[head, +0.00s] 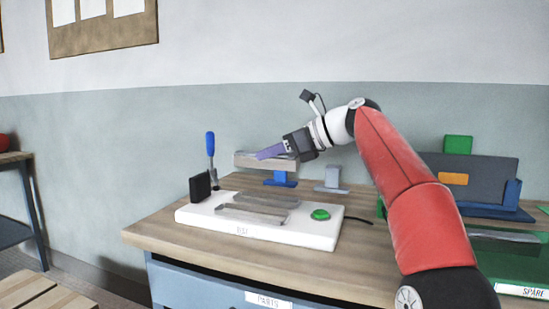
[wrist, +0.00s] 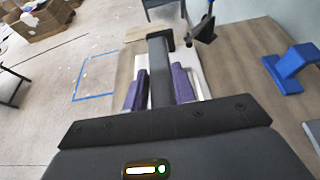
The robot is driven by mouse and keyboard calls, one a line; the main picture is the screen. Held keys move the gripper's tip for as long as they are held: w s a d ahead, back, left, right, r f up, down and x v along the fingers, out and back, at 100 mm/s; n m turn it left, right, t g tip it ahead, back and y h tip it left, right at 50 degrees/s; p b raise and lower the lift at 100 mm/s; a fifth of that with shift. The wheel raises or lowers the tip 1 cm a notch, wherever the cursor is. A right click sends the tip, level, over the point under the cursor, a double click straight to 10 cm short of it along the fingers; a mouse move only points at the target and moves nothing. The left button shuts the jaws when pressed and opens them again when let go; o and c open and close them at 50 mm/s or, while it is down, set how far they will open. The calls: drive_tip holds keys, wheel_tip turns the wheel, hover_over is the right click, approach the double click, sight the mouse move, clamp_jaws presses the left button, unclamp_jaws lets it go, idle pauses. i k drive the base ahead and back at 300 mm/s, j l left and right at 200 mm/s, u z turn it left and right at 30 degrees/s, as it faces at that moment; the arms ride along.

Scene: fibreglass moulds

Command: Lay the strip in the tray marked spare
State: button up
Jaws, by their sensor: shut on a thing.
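My gripper (head: 266,153) has purple fingers and is shut on a long grey strip (head: 243,160), held level above the white base. In the wrist view the strip looks like a dark bar (wrist: 159,70) between the purple fingers (wrist: 159,90), pointing forward. The green tray (head: 490,266) with the SPARE label (head: 533,292) is at the right edge of the head view, well away from the strip. My red arm covers its left part, and the frame cuts off its right.
The white base (head: 200,217) carries grey rails, a green button (head: 320,214), a black block (head: 200,187) and a blue-handled clamp (head: 210,145). A dark rack (head: 490,180) stands behind the tray.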

sight(514, 276)
drive_tip(key=k, duration=1.85)
